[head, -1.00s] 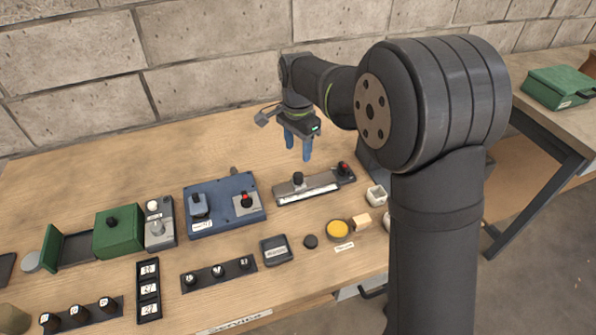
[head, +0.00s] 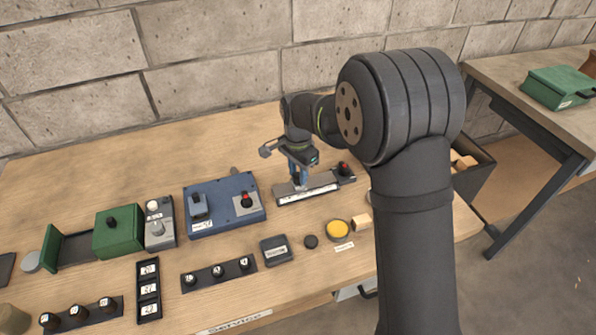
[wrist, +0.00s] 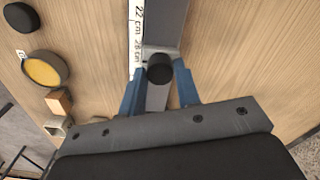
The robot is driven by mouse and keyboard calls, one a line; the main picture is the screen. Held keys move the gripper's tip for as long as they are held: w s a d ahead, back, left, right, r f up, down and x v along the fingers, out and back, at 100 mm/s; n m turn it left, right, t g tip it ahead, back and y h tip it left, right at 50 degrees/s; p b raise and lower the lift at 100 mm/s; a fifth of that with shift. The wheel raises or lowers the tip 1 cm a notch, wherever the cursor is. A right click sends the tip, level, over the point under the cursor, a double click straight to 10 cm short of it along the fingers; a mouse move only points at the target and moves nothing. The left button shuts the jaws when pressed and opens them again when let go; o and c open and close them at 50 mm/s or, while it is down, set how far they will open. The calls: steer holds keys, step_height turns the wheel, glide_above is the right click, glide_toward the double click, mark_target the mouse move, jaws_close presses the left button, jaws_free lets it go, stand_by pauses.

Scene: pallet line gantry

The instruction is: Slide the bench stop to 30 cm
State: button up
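The bench stop rail (head: 318,190) is a grey bar with a white scale strip, lying on the table in the head view. In the wrist view its scale (wrist: 137,35) shows 22 cm and 26 cm marks, with numbers growing toward my gripper's body. The stop's black knob (wrist: 160,68) stands close to the 26 cm mark; the exact reading cannot be told. My gripper (wrist: 160,78) is lowered over the rail, its blue fingers apart on either side of the knob. Narrow gaps seem to show beside it. In the head view my gripper (head: 299,184) hides the knob.
A red-topped knob (head: 344,168) stands at the rail's right end. A blue box (head: 225,205) with controls lies to the left. A yellow button (head: 337,230), a black disc (head: 311,241) and a wooden block (head: 361,222) lie in front. Table behind the rail is clear.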

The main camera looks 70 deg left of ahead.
jaws_close()
steer(key=shift+w, duration=2.05)
steer(key=o, duration=0.5)
jaws_free()
step_height(320, 180, up, 17)
steer(key=shift+r, duration=0.2)
steer(key=shift+f, duration=0.15)
step_height(320, 180, down, 17)
steer(key=shift+f, duration=0.1)
